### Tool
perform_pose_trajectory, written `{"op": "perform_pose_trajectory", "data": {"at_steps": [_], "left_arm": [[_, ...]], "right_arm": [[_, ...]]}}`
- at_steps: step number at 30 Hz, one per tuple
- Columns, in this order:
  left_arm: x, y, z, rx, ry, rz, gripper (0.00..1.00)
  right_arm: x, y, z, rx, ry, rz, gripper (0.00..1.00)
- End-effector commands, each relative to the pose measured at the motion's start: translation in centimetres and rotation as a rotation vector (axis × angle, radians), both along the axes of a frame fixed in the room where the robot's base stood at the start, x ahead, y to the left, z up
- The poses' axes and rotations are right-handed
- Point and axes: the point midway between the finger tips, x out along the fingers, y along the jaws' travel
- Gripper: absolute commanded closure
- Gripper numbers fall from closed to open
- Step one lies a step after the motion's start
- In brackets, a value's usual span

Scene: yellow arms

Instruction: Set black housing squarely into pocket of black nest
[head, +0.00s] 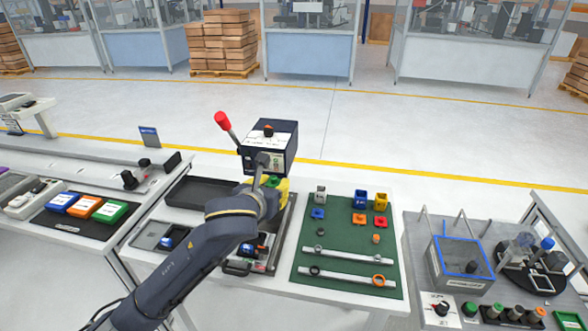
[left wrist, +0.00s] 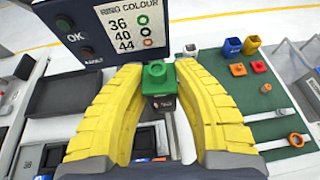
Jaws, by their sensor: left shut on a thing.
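My right gripper is not in view.
A dark control box (head: 268,146) with a ring-colour card and a red-tipped lever (head: 223,121) stands close behind the gripper. A green mat (head: 345,230) at right holds coloured blocks, rings and metal rails. A black tray (head: 200,191) lies at left.

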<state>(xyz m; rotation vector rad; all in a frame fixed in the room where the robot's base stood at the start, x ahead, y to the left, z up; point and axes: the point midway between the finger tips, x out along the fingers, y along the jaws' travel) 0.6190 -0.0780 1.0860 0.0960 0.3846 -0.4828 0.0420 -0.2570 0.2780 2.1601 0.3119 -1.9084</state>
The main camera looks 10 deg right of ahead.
Motion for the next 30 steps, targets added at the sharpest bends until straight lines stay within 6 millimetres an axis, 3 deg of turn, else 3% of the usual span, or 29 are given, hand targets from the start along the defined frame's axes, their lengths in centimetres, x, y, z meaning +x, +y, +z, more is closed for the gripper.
{"op": "perform_pose_trajectory", "data": {"at_steps": [1, 6, 12, 30], "left_arm": [[0.0, 1.4, -1.3, 0.003, 0.003, 0.017, 0.99], [0.1, 4.9, -4.1, 0.003, 0.002, 0.058, 0.99], [-0.1, 7.2, -5.8, 0.0, -0.001, 0.083, 0.99], [-0.1, 7.9, -8.7, 0.0, 0.001, 0.09, 0.99]], "right_arm": [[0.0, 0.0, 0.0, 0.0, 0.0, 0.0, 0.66], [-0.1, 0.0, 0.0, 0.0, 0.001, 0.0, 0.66], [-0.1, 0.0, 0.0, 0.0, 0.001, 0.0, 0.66], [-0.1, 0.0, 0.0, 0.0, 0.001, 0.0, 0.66]]}}
